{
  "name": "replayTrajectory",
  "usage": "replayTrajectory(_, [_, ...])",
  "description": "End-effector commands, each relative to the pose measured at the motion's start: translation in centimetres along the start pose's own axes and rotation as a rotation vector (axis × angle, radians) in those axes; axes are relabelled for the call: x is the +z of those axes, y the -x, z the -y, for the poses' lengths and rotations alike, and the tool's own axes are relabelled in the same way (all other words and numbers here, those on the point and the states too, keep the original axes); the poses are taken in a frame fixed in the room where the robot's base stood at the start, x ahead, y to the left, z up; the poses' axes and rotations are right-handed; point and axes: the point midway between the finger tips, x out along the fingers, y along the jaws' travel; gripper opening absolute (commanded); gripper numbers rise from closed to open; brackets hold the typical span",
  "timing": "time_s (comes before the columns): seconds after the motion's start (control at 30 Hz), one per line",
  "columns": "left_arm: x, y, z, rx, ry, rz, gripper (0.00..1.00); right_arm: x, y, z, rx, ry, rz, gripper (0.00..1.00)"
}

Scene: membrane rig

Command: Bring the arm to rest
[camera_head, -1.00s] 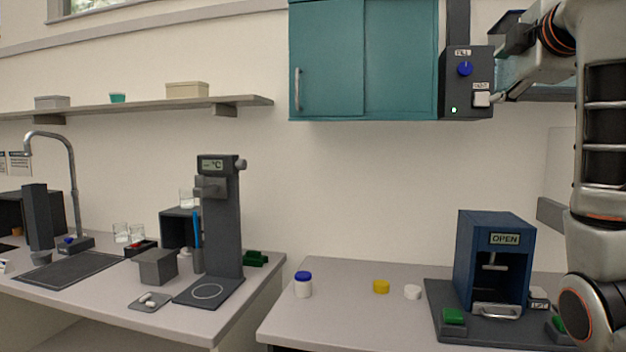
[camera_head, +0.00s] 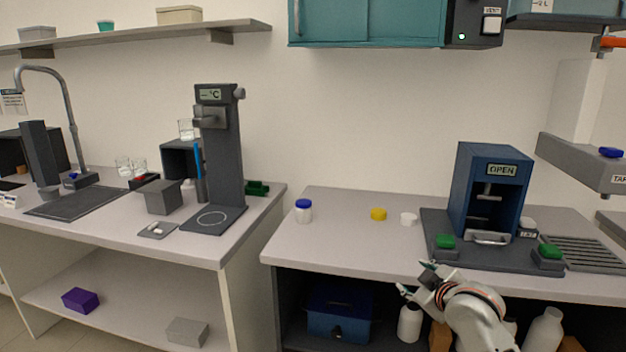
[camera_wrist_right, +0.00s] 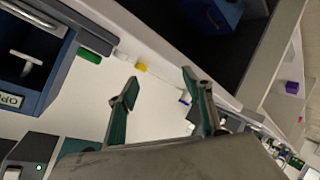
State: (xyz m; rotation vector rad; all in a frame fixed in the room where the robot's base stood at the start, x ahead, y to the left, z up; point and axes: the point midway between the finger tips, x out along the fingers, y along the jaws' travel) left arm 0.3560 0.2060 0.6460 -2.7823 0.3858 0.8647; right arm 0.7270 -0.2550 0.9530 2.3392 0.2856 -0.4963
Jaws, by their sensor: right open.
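My right gripper (camera_head: 417,278) is low in the head view, in front of the right counter's front edge. Its fingers are spread with nothing between them; in the right wrist view the open fingers (camera_wrist_right: 160,95) frame part of the counter and wall. The right arm comes up from the bottom edge of the head view. My left gripper is not in view.
A blue press marked OPEN (camera_head: 490,195) stands on a dark base with green buttons (camera_head: 446,241). A white jar with blue lid (camera_head: 303,211), a yellow cap (camera_head: 378,214) and a white cap (camera_head: 408,218) are on the counter. A blue box (camera_head: 338,315) is below.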

Motion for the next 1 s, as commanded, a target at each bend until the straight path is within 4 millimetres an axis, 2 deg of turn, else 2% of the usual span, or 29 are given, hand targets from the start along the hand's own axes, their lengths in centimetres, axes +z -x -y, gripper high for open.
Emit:
replayTrajectory(0.03, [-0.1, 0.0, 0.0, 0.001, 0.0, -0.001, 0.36, 2.6, 0.1, 3.0, -0.023, -0.031, 0.011, 0.5])
replayTrajectory(0.17, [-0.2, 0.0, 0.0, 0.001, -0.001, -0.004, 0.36, 7.8, 1.0, 9.3, -0.059, -0.114, 0.021, 0.5])
replayTrajectory(0.27, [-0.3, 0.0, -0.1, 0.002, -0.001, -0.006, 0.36, 11.6, 2.6, 14.0, -0.084, -0.178, 0.029, 0.5])
replayTrajectory(0.47, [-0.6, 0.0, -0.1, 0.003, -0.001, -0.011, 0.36, 18.4, 7.6, 22.8, -0.133, -0.303, 0.048, 0.5])
replayTrajectory(0.6, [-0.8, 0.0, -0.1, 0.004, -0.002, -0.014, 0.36, 22.2, 12.2, 28.2, -0.165, -0.388, 0.063, 0.5])
replayTrajectory(0.7, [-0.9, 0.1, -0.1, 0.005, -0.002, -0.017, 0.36, 24.1, 15.4, 31.0, -0.182, -0.441, 0.07, 0.5])
replayTrajectory(0.8, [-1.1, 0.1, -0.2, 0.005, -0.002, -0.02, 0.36, 25.4, 17.8, 32.9, -0.194, -0.479, 0.075, 0.5])
replayTrajectory(0.9, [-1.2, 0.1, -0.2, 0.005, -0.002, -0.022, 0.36, 26.0, 19.3, 34.0, -0.2, -0.503, 0.077, 0.5])
replayTrajectory(1.0, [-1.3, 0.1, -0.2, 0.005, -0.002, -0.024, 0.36, 26.2, 19.9, 34.3, -0.202, -0.513, 0.077, 0.5])
